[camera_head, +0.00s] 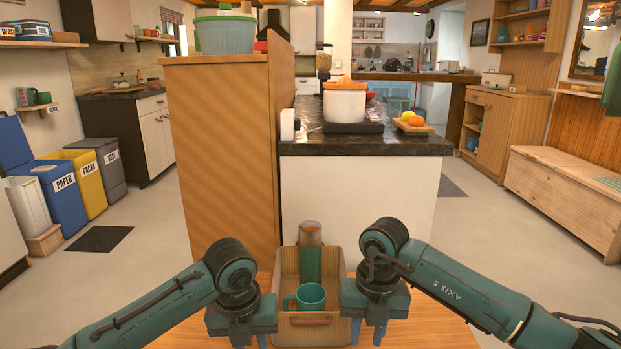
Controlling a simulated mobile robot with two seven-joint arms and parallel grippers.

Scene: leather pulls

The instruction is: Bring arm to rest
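My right gripper (368,333) points down at the right side of a tan crate, its two blue fingers apart and nothing seen between them. My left gripper (249,341) points down at the crate's left side, its fingers also apart, with their tips close to the bottom edge of the view. The crate (311,325) has a leather pull (310,322) on its near face. Inside it stand a teal mug (311,297) and, behind it, a green container with a brownish top (310,255). Neither gripper is seen holding anything.
The crate rests on a wooden table (425,333). A tall wooden cabinet (222,150) stands close behind on the left. A dark-topped counter (365,148) with a white juicer (344,103) and a fruit board (412,126) stands behind. The floor at both sides is mostly clear.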

